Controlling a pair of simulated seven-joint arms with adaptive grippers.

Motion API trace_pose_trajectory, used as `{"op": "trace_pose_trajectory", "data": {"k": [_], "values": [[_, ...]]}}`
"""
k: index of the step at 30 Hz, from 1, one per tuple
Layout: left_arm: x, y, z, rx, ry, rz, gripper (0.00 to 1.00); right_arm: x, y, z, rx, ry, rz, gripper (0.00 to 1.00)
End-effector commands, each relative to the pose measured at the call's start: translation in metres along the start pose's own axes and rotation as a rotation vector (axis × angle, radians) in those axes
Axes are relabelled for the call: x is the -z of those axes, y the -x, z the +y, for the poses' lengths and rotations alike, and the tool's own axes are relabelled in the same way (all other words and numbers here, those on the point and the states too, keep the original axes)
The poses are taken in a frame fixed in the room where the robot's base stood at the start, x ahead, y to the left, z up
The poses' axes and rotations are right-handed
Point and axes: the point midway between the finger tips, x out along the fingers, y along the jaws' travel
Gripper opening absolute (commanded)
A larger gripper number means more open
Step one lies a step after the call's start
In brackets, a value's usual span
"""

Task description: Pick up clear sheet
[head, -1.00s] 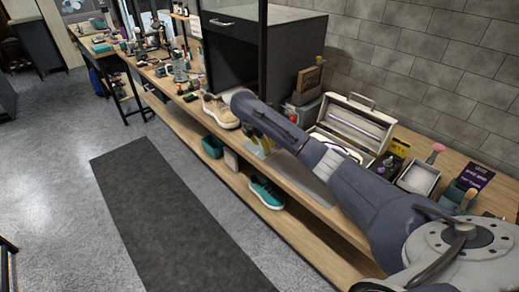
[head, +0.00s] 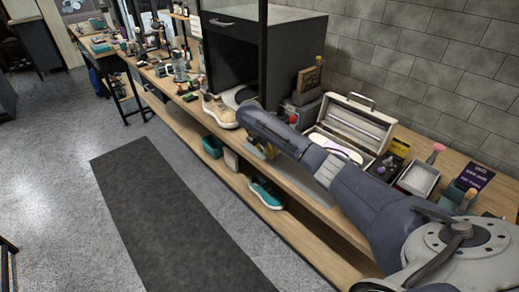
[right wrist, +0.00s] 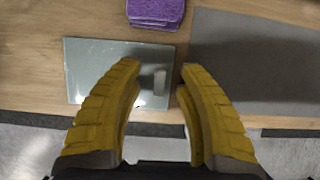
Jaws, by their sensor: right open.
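The clear sheet (right wrist: 90,70) lies flat on the wooden bench in the right wrist view, a pale, see-through grey-green rectangle with a small light patch near its right end. My right gripper (right wrist: 159,66) is open, with two yellow ribbed fingers and nothing between them. Its left finger overlaps the sheet's right part in the picture. The right finger is beyond the sheet's right edge, over a grey mat. I cannot tell whether the fingers touch the sheet. In the head view my right gripper (head: 262,151) is partly hidden by my arm, and the sheet cannot be made out. My left gripper is not in view.
A purple block (right wrist: 155,10) lies just beyond the sheet, and the grey mat (right wrist: 265,60) lies to its right. The bench front edge is close. A beige shoe (head: 218,112), a black cabinet (head: 240,28) and an open toolbox (head: 357,122) stand nearby. A teal shoe (head: 266,192) is on the lower shelf.

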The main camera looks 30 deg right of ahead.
Motion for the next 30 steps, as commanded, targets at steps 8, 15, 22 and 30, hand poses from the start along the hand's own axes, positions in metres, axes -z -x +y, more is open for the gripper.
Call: {"op": "trace_pose_trajectory", "data": {"k": [8, 15, 22, 30], "values": [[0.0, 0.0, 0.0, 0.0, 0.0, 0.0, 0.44, 0.0, 0.0, 0.0, 0.0, 0.0, 0.0, 0.07], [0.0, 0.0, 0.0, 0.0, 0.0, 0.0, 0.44, 0.0, 0.0, 0.0, 0.0, 0.0, 0.0, 0.0], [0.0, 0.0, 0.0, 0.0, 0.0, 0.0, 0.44, -0.001, 0.001, 0.0, 0.0, 0.0, 0.0, 0.0], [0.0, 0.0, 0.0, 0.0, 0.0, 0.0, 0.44, -0.006, 0.014, 0.001, -0.002, 0.0, 0.0, 0.0]]}}
